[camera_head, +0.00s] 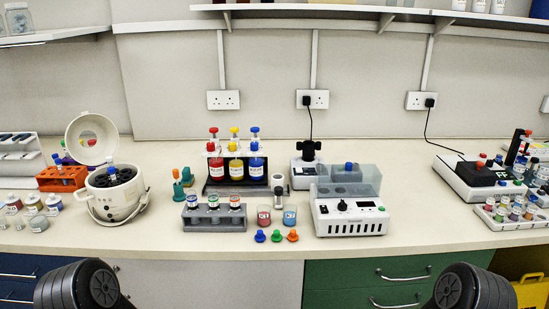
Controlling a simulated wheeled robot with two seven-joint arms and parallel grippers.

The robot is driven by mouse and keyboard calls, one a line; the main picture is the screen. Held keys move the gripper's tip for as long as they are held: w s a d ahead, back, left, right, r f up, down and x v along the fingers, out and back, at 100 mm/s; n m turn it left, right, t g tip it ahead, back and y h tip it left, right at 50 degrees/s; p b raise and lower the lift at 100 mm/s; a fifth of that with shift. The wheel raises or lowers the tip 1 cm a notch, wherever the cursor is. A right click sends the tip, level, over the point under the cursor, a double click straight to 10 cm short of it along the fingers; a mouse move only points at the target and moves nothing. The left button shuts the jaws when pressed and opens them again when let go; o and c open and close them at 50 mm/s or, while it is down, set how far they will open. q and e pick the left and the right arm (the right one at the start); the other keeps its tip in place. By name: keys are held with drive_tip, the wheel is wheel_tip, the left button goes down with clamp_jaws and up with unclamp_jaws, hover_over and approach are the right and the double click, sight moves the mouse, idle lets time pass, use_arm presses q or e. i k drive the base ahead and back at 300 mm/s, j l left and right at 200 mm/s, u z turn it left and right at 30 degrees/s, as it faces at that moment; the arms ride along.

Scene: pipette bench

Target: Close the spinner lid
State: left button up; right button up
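The spinner (128,205) is a round white pot-like device on the left of the bench. Its round lid (76,130) stands open, tilted up at the back left of the body, with a small round window in it. A dark rotor (104,180) shows inside the open body, and a small tube with a blue cap (110,162) sticks up from it. A thin handle hangs around the spinner's front. Only dark rounded parts of my two arms show at the bottom edge, left and right, well apart from the spinner. Neither gripper is in view.
An orange rack (62,179) stands close behind the spinner's left side, and small jars (38,223) stand left of it. A grey tube rack (214,219) stands to its right. A white device (349,217) is at centre right. The bench front before the spinner is clear.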

sight(108, 133)
drive_tip(key=j+z, duration=0.1)
drive_tip(key=j, duration=0.6)
drive_tip(key=j+z, duration=0.15)
drive_tip(key=j, duration=0.55)
drive_tip(key=j+z, duration=0.1)
drive_tip(key=j, duration=0.6)
drive_tip(key=k+j+z, duration=0.15)
drive_tip(key=j, duration=0.5)
drive_tip(key=k+j+z, duration=0.1)
drive_tip(key=j, duration=0.6)
drive_tip(key=k+j+z, duration=0.1)
drive_tip(key=j, duration=0.55)
drive_tip(key=k+j+z, duration=0.15)
drive_tip(key=j, duration=0.5)
drive_tip(key=k+j+z, duration=0.1)
drive_tip(key=k+j, duration=0.15)
drive_tip(key=j, duration=0.4)
